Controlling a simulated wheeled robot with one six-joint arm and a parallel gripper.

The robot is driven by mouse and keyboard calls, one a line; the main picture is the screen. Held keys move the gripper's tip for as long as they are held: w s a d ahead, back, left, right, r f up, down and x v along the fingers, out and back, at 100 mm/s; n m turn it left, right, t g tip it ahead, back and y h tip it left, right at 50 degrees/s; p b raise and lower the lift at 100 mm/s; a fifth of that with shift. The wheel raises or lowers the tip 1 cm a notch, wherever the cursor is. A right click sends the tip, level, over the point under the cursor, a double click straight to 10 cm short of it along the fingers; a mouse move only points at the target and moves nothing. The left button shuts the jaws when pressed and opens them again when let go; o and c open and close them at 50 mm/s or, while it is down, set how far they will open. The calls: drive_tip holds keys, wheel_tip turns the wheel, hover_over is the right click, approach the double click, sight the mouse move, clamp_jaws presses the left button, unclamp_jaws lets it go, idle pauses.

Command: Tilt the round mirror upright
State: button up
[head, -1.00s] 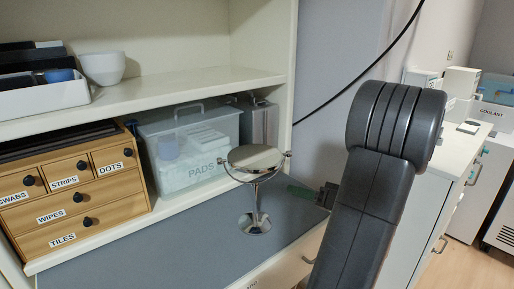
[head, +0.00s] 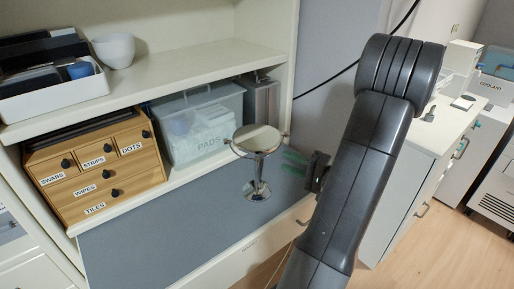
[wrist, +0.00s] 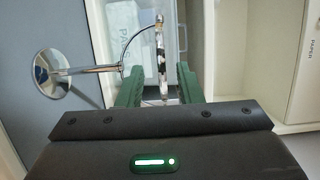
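The round mirror (head: 257,139) stands on a chrome stem and round base (head: 258,191) on the grey surface. Its disc lies tilted far back, close to flat, in a yoke with side knobs. In the wrist view the disc (wrist: 162,55) shows nearly edge-on, with the base (wrist: 55,73) to the left. My gripper (head: 290,160) is just right of the mirror, roughly at or slightly below disc height. In the wrist view its green fingers (wrist: 158,72) are apart, and the disc's edge appears between them. I see no contact; the depth gap is unclear.
A clear PADS bin (head: 198,125) stands behind the mirror, with a grey container (head: 262,98) beside it. A wooden drawer box (head: 95,172) is at left. The upper shelf (head: 190,68) overhangs the back. The grey surface (head: 170,228) in front is clear.

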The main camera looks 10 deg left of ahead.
sight(264, 152)
drive_tip(key=p+x, duration=0.1)
drive_tip(key=x, duration=1)
drive_tip(key=shift+w+a, duration=0.1)
drive_tip(key=shift+a, duration=0.2)
clamp_jaws()
